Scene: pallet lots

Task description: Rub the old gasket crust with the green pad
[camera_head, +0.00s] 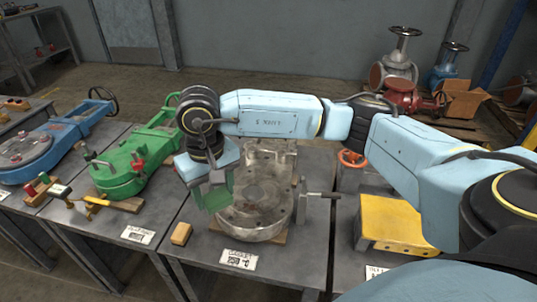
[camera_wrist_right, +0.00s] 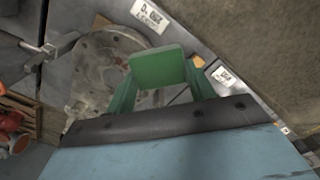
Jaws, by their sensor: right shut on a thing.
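My right gripper (camera_head: 218,188) hangs from the upper left over the near left side of a grey metal valve body and is shut on the green pad (camera_head: 216,195). In the right wrist view the green pad (camera_wrist_right: 157,68) stands out in front of the gripper, over the flange. The valve body's round flange (camera_head: 262,205) lies face up on the bench, with a dull, mottled, stained face. It also shows in the right wrist view (camera_wrist_right: 98,72). I cannot tell crust from stain, nor whether the pad touches the face. My left gripper is not in view.
A small tan block (camera_head: 181,234) lies left of the flange, and a label card (camera_head: 238,259) lies in front. A clamp with a handle (camera_head: 305,205) stands at its right. A yellow block (camera_head: 392,224) is further right; a green valve (camera_head: 130,170) is on the left bench.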

